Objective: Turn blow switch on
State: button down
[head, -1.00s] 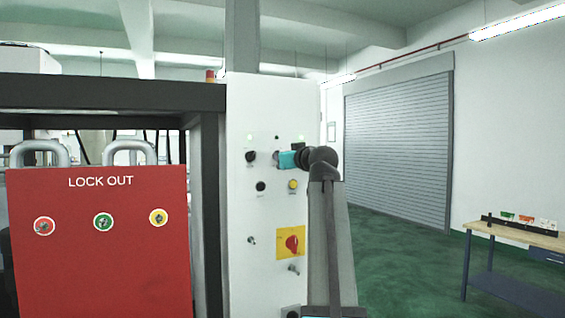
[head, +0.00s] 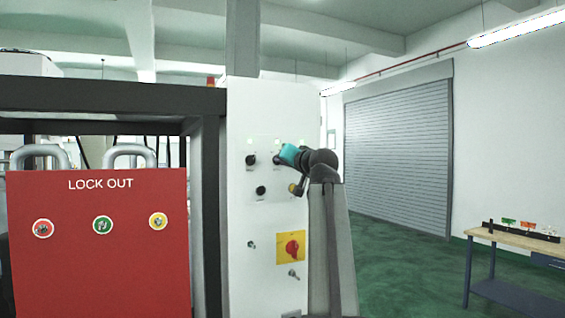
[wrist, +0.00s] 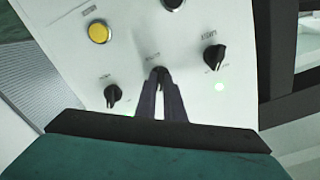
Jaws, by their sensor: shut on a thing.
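A white control panel (head: 240,215) carries a row of black rotary switches. My gripper (head: 279,157) is at the middle switch (wrist: 158,72) of that row, and the wrist view shows my fingers (wrist: 160,88) shut on its knob. Most of the knob is hidden between the fingers. Its label is too small to read, so I cannot tell by name that it is the blow switch. A small lamp (head: 278,142) above this switch looks lit green in the head view.
The left switch (head: 251,160) has a lit green lamp (head: 250,142). Another switch (wrist: 112,96) sits close by. A black button (head: 261,190), a yellow button (wrist: 98,33) and a red rotary switch (head: 292,248) are also near. A red lockout box (head: 100,260) stands left.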

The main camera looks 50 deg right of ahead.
dwell(0.4)
jog(key=c, duration=1.9)
grip_release()
jog(key=shift+o, duration=0.2)
jog(key=b+v, duration=0.2)
jog(key=v, duration=1.2)
jog(key=shift+w+f, duration=0.1)
